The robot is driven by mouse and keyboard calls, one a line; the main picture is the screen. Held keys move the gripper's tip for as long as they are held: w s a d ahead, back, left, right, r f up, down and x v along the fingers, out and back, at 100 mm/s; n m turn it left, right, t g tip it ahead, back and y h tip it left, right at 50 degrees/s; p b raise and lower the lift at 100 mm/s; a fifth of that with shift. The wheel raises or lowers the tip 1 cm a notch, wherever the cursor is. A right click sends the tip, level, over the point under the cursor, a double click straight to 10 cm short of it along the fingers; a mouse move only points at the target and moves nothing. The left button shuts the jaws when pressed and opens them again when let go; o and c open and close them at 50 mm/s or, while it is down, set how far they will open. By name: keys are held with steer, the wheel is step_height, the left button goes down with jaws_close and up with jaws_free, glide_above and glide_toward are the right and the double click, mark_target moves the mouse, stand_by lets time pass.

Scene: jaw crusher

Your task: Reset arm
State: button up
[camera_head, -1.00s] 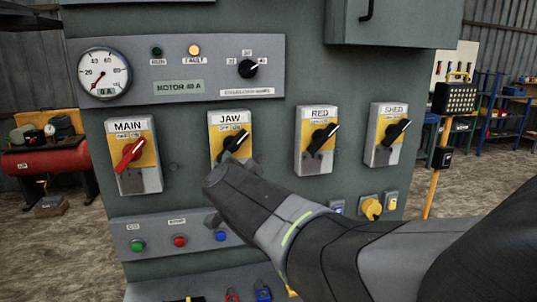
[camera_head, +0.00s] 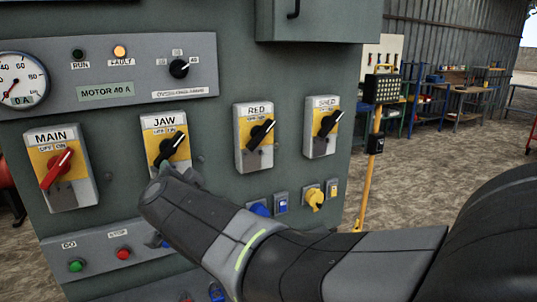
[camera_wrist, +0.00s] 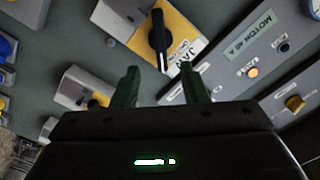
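My gripper (camera_wrist: 158,88) shows in the wrist view with its two dark green fingers apart and nothing between them. The black handle of the JAW switch (camera_wrist: 158,40) is beyond the fingertips, with a gap between. In the head view my arm reaches in from the right, and its end lies just below the JAW switch (camera_head: 166,133). The MAIN switch (camera_head: 60,172) has a red handle; the RED switch (camera_head: 258,138) and SHED switch (camera_head: 325,122) have black handles.
A gauge (camera_head: 22,80) and a lit amber FAULT lamp (camera_head: 120,52) sit above the switches. Green (camera_head: 76,266) and red (camera_head: 122,254) buttons are below. A yellow post (camera_head: 370,170) stands to the right of the cabinet. Open floor lies further right.

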mark_target(168, 154)
steer(key=b+x, duration=0.2)
steer(key=x, duration=1)
steer(key=shift+w+a, duration=0.1)
steer(key=shift+w, duration=0.25)
